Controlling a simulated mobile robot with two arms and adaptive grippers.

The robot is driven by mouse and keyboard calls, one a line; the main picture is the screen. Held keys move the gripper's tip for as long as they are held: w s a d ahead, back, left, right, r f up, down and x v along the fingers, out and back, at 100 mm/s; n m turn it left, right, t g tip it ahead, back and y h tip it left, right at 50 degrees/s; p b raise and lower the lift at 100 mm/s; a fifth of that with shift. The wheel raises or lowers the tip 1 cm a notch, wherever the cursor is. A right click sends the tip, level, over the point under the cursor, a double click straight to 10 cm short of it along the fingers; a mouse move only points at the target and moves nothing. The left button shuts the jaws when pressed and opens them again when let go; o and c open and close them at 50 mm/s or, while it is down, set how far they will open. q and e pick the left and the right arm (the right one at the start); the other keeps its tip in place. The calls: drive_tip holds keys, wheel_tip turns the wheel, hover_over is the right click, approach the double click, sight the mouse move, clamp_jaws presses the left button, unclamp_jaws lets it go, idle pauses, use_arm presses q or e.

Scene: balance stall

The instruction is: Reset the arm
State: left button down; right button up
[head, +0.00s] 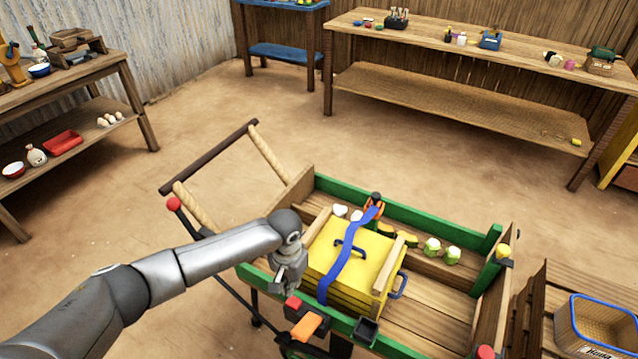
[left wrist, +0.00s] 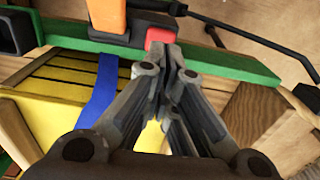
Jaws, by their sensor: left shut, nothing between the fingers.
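My left arm reaches in from the left in the head view, and its gripper (head: 285,285) points down at the cart's near left edge. In the left wrist view the gripper's fingers (left wrist: 172,75) are together with nothing between them. Their tips lie in the picture near a red block on the green rail; I cannot tell whether they touch it. The wooden cart (head: 425,310) with green rails holds a yellow box (head: 335,240) with a blue strap (head: 348,262) over it. The box also shows in the left wrist view (left wrist: 55,120). My right gripper is not in view.
An orange-handled buckle (head: 307,326) and a dark cup-like holder (head: 366,330) sit on the cart's near rail. A blue-rimmed crate (head: 600,325) stands at right. Floor between cart and benches is clear.

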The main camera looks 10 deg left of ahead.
use_arm(q)
drive_tip(key=s+d+r+m+t+h, duration=0.15)
drive_tip(key=s+d+h, duration=0.25)
drive_tip(key=s+d, duration=0.85)
drive_tip(key=s+a+r+n+t+y, duration=0.1)
drive_tip(key=s+a+r+n+y, duration=0.15)
drive_tip(key=s+a, duration=0.5)
drive_tip(key=s+a+r+n+t+y, duration=0.1)
drive_tip(key=s+a+r, duration=0.3)
drive_tip(key=a, duration=0.7)
wheel_tip(320, 180, down, 27)
drive_tip(key=s+g, duration=0.1)
drive_tip(key=s, duration=0.2)
drive_tip(key=s+a+f+g, duration=0.1)
drive_tip(key=s+a+f, duration=0.1)
drive_tip(key=s+f, duration=1.4)
drive_tip(key=shift+a, duration=0.3)
